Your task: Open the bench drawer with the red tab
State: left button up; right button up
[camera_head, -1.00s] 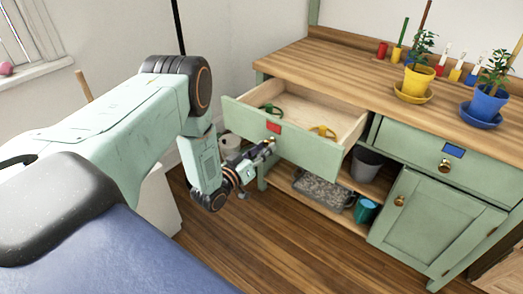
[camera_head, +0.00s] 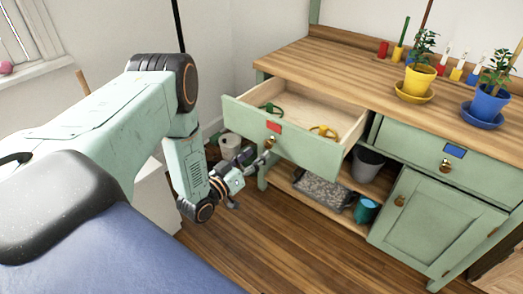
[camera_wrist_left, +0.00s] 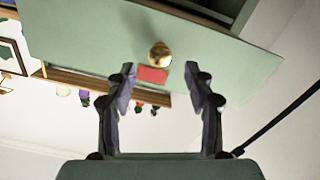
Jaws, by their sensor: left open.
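The bench drawer with the red tab (camera_head: 274,126) is pulled out from the green bench, and its wooden inside shows. Green-handled and yellow-handled items lie in it. Its round brass knob (camera_head: 271,142) is on the front panel, beside the tab. In the left wrist view the knob (camera_wrist_left: 159,55) and red tab (camera_wrist_left: 152,75) are ahead of the fingers. My left gripper (camera_head: 257,156) is open in front of the knob, with nothing between its fingers (camera_wrist_left: 163,90). The knob appears clear of the fingertips. My right gripper is out of view.
A second drawer with a blue tab (camera_head: 454,150) is shut at the right, above a shut cupboard door (camera_head: 425,215). Potted plants stand on the wooden bench top (camera_head: 345,72). The lower shelf holds a grey bucket (camera_head: 367,163) and a teal pot (camera_head: 366,211). The floor in front (camera_head: 290,240) is clear.

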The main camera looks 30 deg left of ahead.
pick_arm(q)
jog(key=s, duration=0.7)
jog(key=shift+s+a, duration=0.3)
jog(key=shift+s, duration=0.05)
jog(key=s+d+f+g+y, duration=0.1)
jog(key=s+d+f+g, duration=0.6)
jog(key=s+f+g, duration=0.5)
jog(key=s+d+r+m+g+p, duration=0.1)
jog(key=s+d+r+g, duration=0.1)
jog(key=s, duration=0.5)
jog(key=s+d+r+m+g+p, duration=0.1)
jog(key=s+d+g, duration=0.3)
jog(key=s, duration=0.4)
jog(key=shift+d+r+y+p, duration=0.3)
jog(key=shift+d+r, duration=0.3)
jog(key=shift+d, duration=0.05)
jog(key=shift+s, duration=0.2)
